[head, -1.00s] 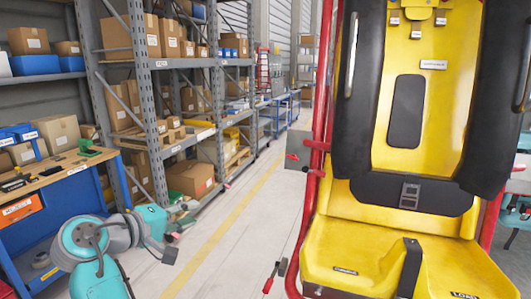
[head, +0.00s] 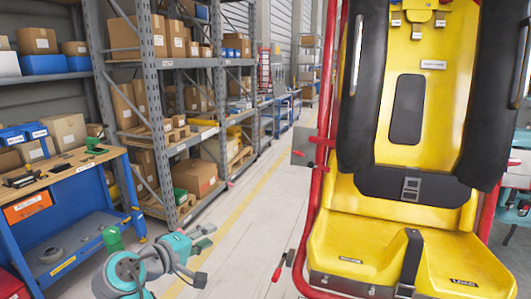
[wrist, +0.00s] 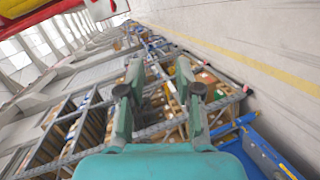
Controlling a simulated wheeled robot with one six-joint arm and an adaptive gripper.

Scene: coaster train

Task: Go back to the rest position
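My gripper (head: 203,237) is held in the air over the aisle floor at the lower middle of the head view, left of the yellow coaster seat (head: 400,235). It is apart from the seat and touches nothing that I can see. In the wrist view, the two fingers of my gripper (wrist: 160,75) stand apart with nothing between them. The seat has black padded shoulder restraints (head: 478,100) and a dark lap belt.
A blue workbench (head: 70,205) with tools stands at the left. Grey shelving (head: 160,100) with cardboard boxes lines the aisle. A red frame tube (head: 325,120) and a red-tipped lever (head: 280,265) edge the seat's left side. The aisle floor (head: 255,215) is clear.

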